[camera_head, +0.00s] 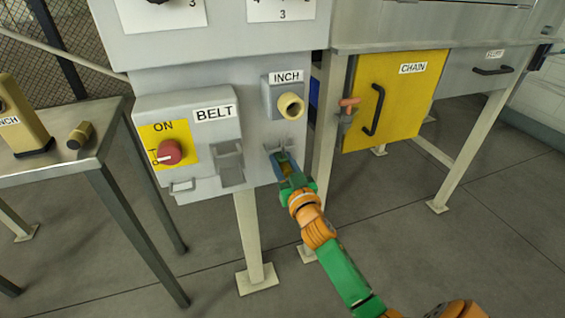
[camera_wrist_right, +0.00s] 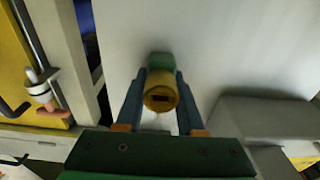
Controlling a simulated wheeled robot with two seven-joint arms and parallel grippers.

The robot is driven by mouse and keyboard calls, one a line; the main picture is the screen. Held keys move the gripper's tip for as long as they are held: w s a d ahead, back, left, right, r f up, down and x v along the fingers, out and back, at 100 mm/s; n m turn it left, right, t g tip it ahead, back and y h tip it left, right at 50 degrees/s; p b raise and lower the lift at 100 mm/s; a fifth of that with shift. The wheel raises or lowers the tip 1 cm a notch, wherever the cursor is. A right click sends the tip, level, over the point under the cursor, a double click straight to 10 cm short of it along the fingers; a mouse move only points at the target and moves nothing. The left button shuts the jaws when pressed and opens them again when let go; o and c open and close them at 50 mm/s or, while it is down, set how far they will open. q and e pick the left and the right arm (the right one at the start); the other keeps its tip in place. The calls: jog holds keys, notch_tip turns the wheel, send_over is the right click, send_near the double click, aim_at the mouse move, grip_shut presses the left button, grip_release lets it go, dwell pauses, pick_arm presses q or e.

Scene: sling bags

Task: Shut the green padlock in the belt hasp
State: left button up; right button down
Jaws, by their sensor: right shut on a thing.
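My right gripper (camera_head: 288,172) is shut low on the front of the grey cabinet, below the INCH socket. In the right wrist view its two blue-grey fingers (camera_wrist_right: 160,100) close on the green padlock (camera_wrist_right: 161,63). A round yellow end with a dark slot faces the wrist camera and hides much of the green part. In the head view the fingers hide most of the padlock. My left gripper is out of view.
An empty grey bracket (camera_head: 230,163) is between the BELT box's knob and my gripper. A metal table (camera_head: 55,178) stands at the left. A yellow CHAIN door (camera_head: 400,100) with a black handle is at the right.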

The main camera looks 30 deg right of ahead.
aim_at(284, 161)
jog(key=shift+r+p, duration=0.35)
jog(key=shift+r, duration=0.2)
jog(key=shift+v, duration=1)
jog(key=shift+p+v, duration=0.7)
jog(key=shift+v, duration=1.05)
jog(key=v, duration=0.2)
jog(key=shift+s+f, duration=0.15)
jog(key=shift+s, duration=0.1)
